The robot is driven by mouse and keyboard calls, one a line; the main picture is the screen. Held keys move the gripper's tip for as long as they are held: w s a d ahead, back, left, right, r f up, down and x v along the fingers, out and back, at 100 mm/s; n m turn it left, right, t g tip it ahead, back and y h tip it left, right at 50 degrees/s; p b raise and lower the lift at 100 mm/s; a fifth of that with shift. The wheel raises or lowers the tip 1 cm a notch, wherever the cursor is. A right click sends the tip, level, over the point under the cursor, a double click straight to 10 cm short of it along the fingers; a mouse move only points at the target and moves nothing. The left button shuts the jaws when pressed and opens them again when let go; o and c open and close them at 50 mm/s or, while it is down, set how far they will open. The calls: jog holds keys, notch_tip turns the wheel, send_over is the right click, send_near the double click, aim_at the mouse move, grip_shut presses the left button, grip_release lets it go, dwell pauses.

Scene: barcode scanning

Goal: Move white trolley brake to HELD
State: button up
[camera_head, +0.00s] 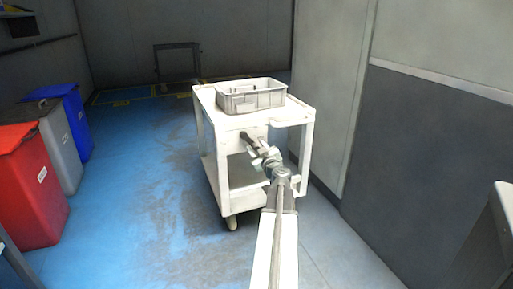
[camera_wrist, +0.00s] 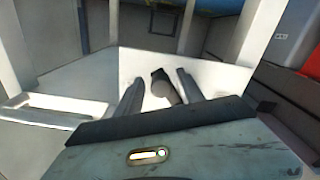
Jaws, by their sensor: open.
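The white trolley (camera_head: 209,112) stands on the floor in the middle of the head view. A short dark brake lever (camera_head: 245,136) sticks out of the white panel under its top. My gripper (camera_head: 262,154) is at this panel, close to the lever. In the wrist view the dark lever (camera_wrist: 163,83) with its round end shows between the two fingers of my gripper (camera_wrist: 160,79). The fingers are apart, with a gap on each side of the lever. Whether either finger touches it, I cannot tell. No HELD marking is legible.
A grey crate (camera_head: 251,97) sits on the trolley's top. Red (camera_head: 31,185), grey (camera_head: 60,145) and blue (camera_head: 72,118) bins line the left side. A grey wall (camera_head: 425,160) is close on the right. The blue floor (camera_head: 135,190) left of the trolley is clear.

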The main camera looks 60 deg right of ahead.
jog(key=shift+w+d, duration=0.15)
jog(key=shift+w, duration=0.1)
grip_shut()
dwell(1.2)
